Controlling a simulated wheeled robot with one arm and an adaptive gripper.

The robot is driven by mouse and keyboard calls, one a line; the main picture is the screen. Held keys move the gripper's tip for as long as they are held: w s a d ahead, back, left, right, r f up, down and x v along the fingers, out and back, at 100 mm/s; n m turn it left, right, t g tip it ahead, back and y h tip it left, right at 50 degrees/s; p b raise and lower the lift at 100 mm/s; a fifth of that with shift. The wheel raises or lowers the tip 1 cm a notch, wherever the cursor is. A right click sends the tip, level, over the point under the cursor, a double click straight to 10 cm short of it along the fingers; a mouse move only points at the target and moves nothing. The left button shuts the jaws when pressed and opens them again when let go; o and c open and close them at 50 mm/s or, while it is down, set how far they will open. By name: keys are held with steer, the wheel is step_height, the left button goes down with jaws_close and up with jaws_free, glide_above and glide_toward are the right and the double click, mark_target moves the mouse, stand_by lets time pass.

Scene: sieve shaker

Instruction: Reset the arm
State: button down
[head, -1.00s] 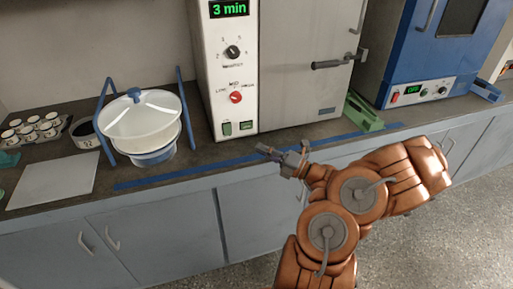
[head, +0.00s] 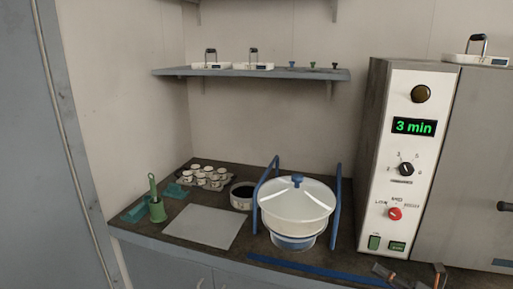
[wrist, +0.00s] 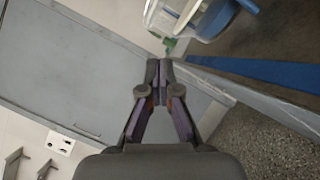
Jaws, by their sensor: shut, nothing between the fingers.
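My gripper (wrist: 159,75) is shut and empty in the wrist view, pointing past the counter's front edge. In the head view only the tip of my gripper (head: 408,275) shows at the bottom right, in front of the counter below the shaker's control panel. The sieve shaker (head: 297,205), with a clear lid, blue knob and two blue posts, stands on the counter. Part of it also shows at the top of the wrist view (wrist: 185,18). My gripper is apart from it.
A tall machine (head: 405,150) showing "3 min" stands right of the shaker. Several small cups (head: 205,176), a dark round container (head: 243,195), a grey board (head: 203,227) and a green holder (head: 156,208) are on the left. A blue tape strip (head: 318,269) runs along the counter. A shelf (head: 270,73) hangs above.

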steer(key=s+a+r+n+g+y+p, duration=0.1)
steer(key=s+a+r+n+g+y, duration=0.1)
steer(key=a+n+g, duration=0.35)
steer(key=s+a+r+n+g+y, duration=0.1)
steer(key=a+r+n+g, duration=0.2)
steer(key=a+n, duration=0.5)
steer(key=s+a+n+g+h+p, duration=0.1)
steer(key=s+a+n+g+h, duration=0.2)
steer(key=s+a+n+g, duration=0.55)
steer(key=s+a+n+g+h+p, duration=0.1)
steer(key=s+a+n+h, duration=0.4)
steer(key=s+n, duration=0.4)
steer(key=s+d+r+n+t+h+p, duration=0.1)
steer(key=s+d+r+n+h+p, duration=0.1)
steer(key=s+d+n+h, duration=0.5)
steer(key=shift+d+r+n+h, duration=0.4)
steer(key=shift+d+n+h, duration=0.1)
steer(key=shift+d+n, duration=0.35)
steer(key=shift+s+d, duration=0.1)
steer(key=shift+d, duration=0.05)
